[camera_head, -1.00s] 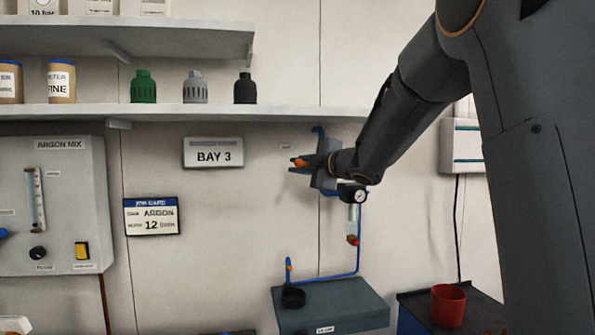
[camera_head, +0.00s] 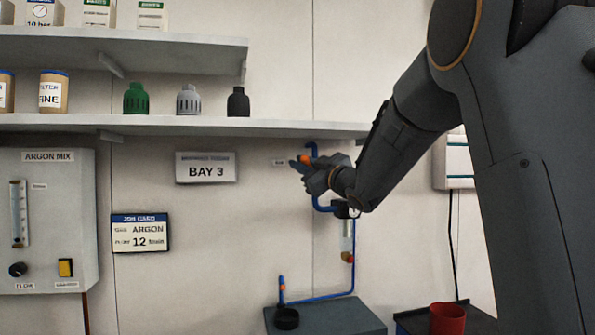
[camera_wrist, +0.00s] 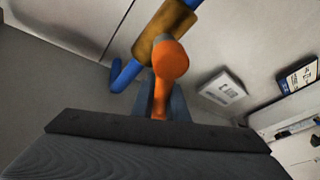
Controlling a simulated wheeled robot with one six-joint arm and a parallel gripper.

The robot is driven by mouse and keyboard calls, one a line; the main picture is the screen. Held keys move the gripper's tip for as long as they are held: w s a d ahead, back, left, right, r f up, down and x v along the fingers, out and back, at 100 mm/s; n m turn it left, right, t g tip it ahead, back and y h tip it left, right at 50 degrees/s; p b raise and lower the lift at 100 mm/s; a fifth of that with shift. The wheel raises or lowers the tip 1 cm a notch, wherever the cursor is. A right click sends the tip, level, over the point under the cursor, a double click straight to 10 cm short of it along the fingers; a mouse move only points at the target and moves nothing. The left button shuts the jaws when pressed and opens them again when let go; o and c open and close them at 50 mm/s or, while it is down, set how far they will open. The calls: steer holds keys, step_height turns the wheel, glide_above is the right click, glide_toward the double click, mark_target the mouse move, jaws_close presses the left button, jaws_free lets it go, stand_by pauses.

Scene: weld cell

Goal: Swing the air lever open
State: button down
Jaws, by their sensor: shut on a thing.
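The orange air lever (camera_wrist: 170,62) shows in the wrist view, on a brass valve body (camera_wrist: 163,22) set in a blue pipe (camera_wrist: 126,74). In the head view the lever (camera_head: 306,159) is a small orange spot by the wall, just under the shelf. My gripper (camera_wrist: 162,108) is shut on the lever's lower part, with a dark finger on each side of it. In the head view my gripper (camera_head: 303,168) is at the wall end of my arm, partly hiding the valve.
A shelf (camera_head: 180,127) with a green, a grey and a black cap runs just above my gripper. Below it hang a gauge and filter (camera_head: 347,240) on the blue pipe. A BAY 3 sign (camera_head: 206,168) is to the left. A red cup (camera_head: 447,318) stands at lower right.

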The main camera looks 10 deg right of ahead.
steer(key=shift+d+r+m, duration=0.1)
steer(key=shift+d+m, duration=0.05)
steer(key=shift+m, duration=0.25)
steer(key=c, duration=1.7)
jaws_free()
steer(key=shift+c, duration=0.2)
